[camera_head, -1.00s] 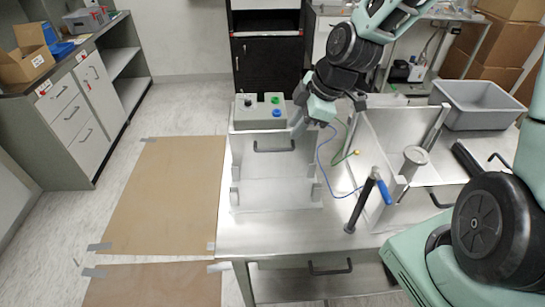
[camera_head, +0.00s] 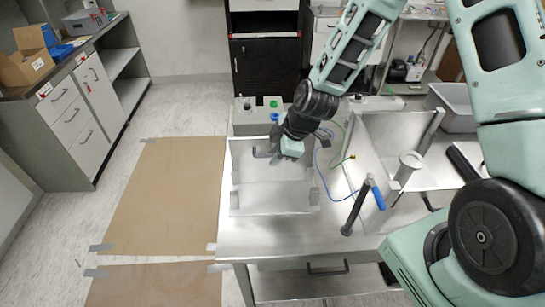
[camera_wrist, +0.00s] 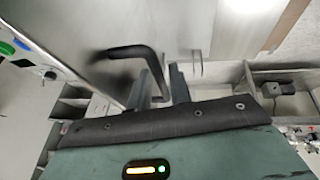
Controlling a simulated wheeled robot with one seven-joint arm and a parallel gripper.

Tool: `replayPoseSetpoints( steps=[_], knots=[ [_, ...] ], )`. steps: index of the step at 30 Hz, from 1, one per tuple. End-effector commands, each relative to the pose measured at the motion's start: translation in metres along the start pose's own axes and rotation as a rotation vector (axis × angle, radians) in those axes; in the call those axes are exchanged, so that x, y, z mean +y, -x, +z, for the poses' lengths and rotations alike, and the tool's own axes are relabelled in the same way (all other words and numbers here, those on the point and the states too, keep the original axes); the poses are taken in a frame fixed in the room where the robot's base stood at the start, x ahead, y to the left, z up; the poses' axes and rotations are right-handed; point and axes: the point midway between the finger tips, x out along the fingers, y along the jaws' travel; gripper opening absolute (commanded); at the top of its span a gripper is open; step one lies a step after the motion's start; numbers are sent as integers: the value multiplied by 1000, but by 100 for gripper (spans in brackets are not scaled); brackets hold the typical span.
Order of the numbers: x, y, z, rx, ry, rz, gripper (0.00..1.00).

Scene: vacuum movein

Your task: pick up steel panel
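A steel panel (camera_head: 275,190) with a black bar handle (camera_head: 262,153) stands at the left of the metal table. My gripper (camera_head: 274,154) has come down at the right end of this handle. The wrist view shows the handle (camera_wrist: 130,53) just beyond my fingers (camera_wrist: 163,88), over the blurred steel face (camera_wrist: 95,35). The two fingers are apart, with the handle's end close to the gap between them. Whether they touch the handle cannot be told. My wrist hides part of the panel's upper right.
A grey button box (camera_head: 250,115) sits behind the panel. A grey bin (camera_head: 452,105) stands farther right. The floor at left is open.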

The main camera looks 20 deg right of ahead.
Motion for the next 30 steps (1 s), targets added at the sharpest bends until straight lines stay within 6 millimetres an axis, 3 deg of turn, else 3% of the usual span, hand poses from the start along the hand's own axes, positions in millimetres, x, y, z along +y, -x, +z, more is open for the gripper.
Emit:
replayPoseSetpoints(
  steps=[11,13,14,30],
  knots=[
    [0,-8,0,0,0,1,20],
    [0,-8,0,0,0,1,1],
    [0,-8,0,0,0,1,0],
    [0,-7,0,0,0,0,0]
  ],
)
